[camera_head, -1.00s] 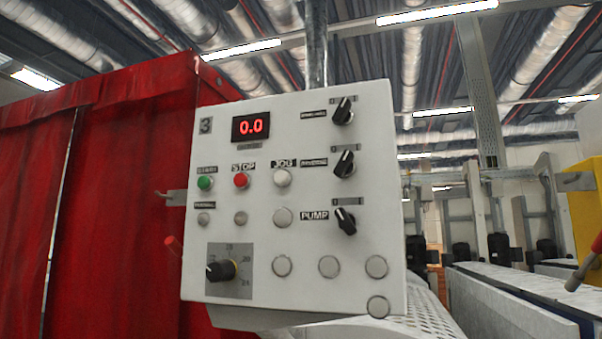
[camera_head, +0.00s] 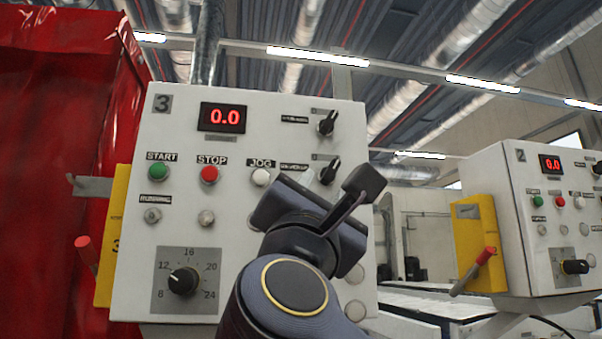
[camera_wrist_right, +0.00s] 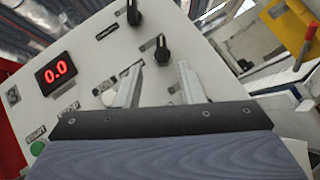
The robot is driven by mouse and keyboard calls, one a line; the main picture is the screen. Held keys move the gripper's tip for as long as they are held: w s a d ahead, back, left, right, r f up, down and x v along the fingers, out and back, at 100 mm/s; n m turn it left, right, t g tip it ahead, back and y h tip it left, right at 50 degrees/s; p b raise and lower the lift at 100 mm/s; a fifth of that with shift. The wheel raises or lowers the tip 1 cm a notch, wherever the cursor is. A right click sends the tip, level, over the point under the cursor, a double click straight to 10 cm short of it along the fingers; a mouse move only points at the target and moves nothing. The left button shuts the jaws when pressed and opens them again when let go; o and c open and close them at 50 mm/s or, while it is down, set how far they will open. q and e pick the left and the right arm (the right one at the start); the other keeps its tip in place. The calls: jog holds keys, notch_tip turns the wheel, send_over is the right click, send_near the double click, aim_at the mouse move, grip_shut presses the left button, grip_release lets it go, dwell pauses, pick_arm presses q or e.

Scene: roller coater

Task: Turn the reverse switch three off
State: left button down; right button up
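Panel 3 (camera_head: 130,230) is a white control box with a red 0.0 display. Its reverse switch (camera_head: 330,171) is a black rotary knob, the middle one of the right column, tilted toward the upper right. The partly covered label lies to its left. My right gripper (camera_head: 318,190) is in front of the panel just below this knob; its fingers are mostly hidden there. In the right wrist view the two pale fingers (camera_wrist_right: 157,88) are spread apart and empty. The reverse knob (camera_wrist_right: 162,50) stands just beyond the gap between them, with no contact visible. My left gripper is out of view.
Above is another black knob (camera_head: 327,123). The pump knob is hidden behind my arm. Start, stop and jog buttons and a speed dial (camera_head: 184,281) are to the left. A second panel (camera_head: 510,240) with a red-handled lever (camera_head: 486,256) stands at right.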

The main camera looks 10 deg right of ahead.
aim_at(331, 172)
jog(key=p+x, duration=0.3)
jog(key=x, duration=0.3)
jog(key=shift+w+d+r+p, duration=0.15)
jog(key=shift+r+p, duration=0.15)
jog(key=shift+p, duration=0.05)
jog(key=shift+w+d+r, duration=0.15)
jog(key=shift+w+d, duration=0.05)
jog(key=shift+w, duration=0.1)
jog(key=shift+c, duration=0.2)
grip_shut()
